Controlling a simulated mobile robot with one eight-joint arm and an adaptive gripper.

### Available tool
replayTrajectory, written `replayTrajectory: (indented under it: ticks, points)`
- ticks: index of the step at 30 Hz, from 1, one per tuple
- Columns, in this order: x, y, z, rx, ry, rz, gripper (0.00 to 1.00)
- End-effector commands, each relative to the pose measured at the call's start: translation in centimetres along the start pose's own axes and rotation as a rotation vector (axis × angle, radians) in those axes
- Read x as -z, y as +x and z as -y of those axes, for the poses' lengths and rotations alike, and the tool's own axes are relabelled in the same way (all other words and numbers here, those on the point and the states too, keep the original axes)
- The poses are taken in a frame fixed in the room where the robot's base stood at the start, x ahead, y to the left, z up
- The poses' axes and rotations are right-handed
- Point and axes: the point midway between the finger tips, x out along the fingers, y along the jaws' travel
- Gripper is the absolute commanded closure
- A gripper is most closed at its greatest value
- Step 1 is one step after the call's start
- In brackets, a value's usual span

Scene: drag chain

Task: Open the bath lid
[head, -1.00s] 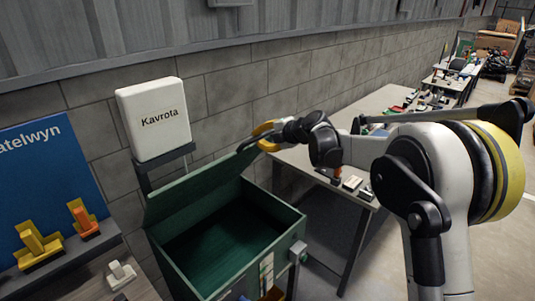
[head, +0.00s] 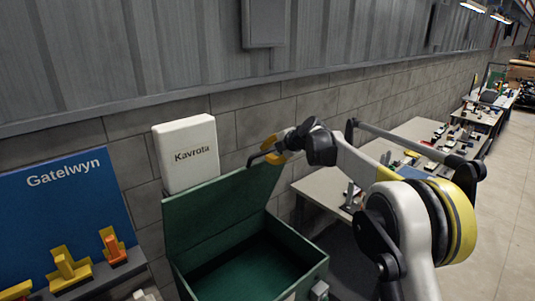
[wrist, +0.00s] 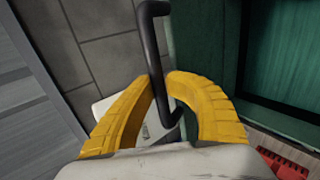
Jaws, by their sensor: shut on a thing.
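The bath is an open-topped dark green box (head: 318,262) at the bottom middle of the head view. Its green lid (head: 222,212) stands raised along the wall side, with its inner face showing. The lid also shows in the wrist view (wrist: 205,45). A black bent bar handle (wrist: 149,45) runs from the lid's upper edge. My gripper (head: 272,152) is at that edge. In the wrist view its yellow ribbed fingers (wrist: 160,95) close around the handle from both sides. The lid's hinge line is partly hidden.
A white Kavrota box (head: 186,154) is on the wall just behind the lid. A blue Gatelwyn board (head: 65,205) with yellow and orange parts stands left. A long bench (head: 325,190) with small items runs right, beneath my arm. Open floor (head: 505,180) lies far right.

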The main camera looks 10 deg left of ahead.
Motion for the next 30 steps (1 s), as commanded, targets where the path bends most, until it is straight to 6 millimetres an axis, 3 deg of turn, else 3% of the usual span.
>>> replayTrajectory:
  ticks: [1,2,4,13,17,30]
  points:
    - [-0.2,-0.1,-0.1,-0.003,0.001,0.004,1.0]
    - [-0.2,-0.1,-0.1,-0.003,0.001,0.004,0.83]
    - [-0.2,-0.1,-0.1,-0.002,0.001,0.003,0.62]
    - [-0.1,-0.1,0.0,-0.001,0.0,0.001,0.62]
    - [-0.1,-1.1,0.0,-0.001,0.0,0.002,0.62]
    - [-0.1,-10.1,0.0,-0.001,0.001,0.003,0.62]
